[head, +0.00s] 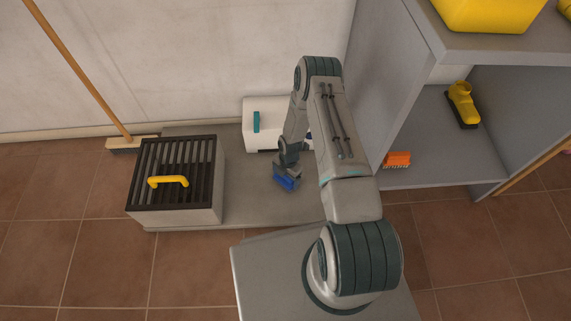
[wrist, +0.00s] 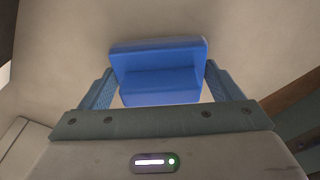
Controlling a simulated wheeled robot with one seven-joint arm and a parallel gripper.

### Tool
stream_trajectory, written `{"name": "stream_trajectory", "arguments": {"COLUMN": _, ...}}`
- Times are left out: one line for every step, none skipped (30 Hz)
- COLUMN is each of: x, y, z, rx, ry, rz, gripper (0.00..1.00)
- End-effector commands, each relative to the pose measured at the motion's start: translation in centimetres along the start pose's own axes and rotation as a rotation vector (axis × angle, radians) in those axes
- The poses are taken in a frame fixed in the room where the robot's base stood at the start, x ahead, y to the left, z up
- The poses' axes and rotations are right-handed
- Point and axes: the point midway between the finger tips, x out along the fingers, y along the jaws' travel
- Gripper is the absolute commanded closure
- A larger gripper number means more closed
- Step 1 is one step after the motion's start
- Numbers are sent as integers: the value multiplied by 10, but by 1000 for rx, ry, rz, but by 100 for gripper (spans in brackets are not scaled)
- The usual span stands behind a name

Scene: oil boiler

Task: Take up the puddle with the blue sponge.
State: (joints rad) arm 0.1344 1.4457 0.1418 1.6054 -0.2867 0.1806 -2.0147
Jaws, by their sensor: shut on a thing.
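The blue sponge (head: 284,183) is held at the end of my arm, over the grey slab (head: 240,190). In the wrist view the sponge (wrist: 158,80) sits between the two blue-grey fingers of my gripper (wrist: 160,85), which is shut on it. My gripper (head: 288,171) also shows in the head view, just above the sponge. I cannot tell whether the sponge touches the slab or hangs a little above it. No puddle can be made out in either view; my arm and the sponge hide part of the slab.
A box with a dark grate and yellow handle (head: 168,181) stands left on the slab. A white box (head: 264,113) with a teal handle stands behind. A broom (head: 130,143) leans at the wall. The right shelf (head: 425,150) holds an orange brush (head: 397,159) and a yellow-and-black tool (head: 462,104).

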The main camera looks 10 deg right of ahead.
Motion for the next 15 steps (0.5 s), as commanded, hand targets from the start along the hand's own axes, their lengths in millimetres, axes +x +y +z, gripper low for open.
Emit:
{"name": "stream_trajectory", "arguments": {"x": -19, "y": 1, "z": -2, "rx": -1, "ry": -2, "rz": 2, "gripper": 33}}
{"name": "stream_trajectory", "arguments": {"x": -20, "y": 1, "z": -3, "rx": -1, "ry": -1, "rz": 1, "gripper": 33}}
{"name": "stream_trajectory", "arguments": {"x": -24, "y": 1, "z": -4, "rx": -2, "ry": 0, "rz": 1, "gripper": 33}}
{"name": "stream_trajectory", "arguments": {"x": -26, "y": 2, "z": -4, "rx": -3, "ry": 0, "rz": 1, "gripper": 33}}
{"name": "stream_trajectory", "arguments": {"x": -29, "y": 2, "z": -5, "rx": -4, "ry": -1, "rz": 1, "gripper": 33}}
{"name": "stream_trajectory", "arguments": {"x": -33, "y": 2, "z": -6, "rx": -5, "ry": -1, "rz": 1, "gripper": 33}}
{"name": "stream_trajectory", "arguments": {"x": -36, "y": 2, "z": -6, "rx": -6, "ry": -1, "rz": 1, "gripper": 33}}
{"name": "stream_trajectory", "arguments": {"x": -40, "y": 2, "z": -7, "rx": -6, "ry": -1, "rz": 1, "gripper": 33}}
{"name": "stream_trajectory", "arguments": {"x": -44, "y": 2, "z": -8, "rx": -6, "ry": -1, "rz": 1, "gripper": 33}}
{"name": "stream_trajectory", "arguments": {"x": -46, "y": 2, "z": -8, "rx": -6, "ry": -1, "rz": 1, "gripper": 33}}
{"name": "stream_trajectory", "arguments": {"x": -49, "y": 2, "z": -9, "rx": -6, "ry": -1, "rz": 0, "gripper": 33}}
{"name": "stream_trajectory", "arguments": {"x": -53, "y": 3, "z": -10, "rx": -7, "ry": -1, "rz": 0, "gripper": 33}}
{"name": "stream_trajectory", "arguments": {"x": -56, "y": 3, "z": -10, "rx": -8, "ry": -1, "rz": 0, "gripper": 33}}
{"name": "stream_trajectory", "arguments": {"x": -59, "y": 3, "z": -11, "rx": -9, "ry": -1, "rz": 0, "gripper": 33}}
{"name": "stream_trajectory", "arguments": {"x": -63, "y": 3, "z": -11, "rx": -10, "ry": -1, "rz": 0, "gripper": 33}}
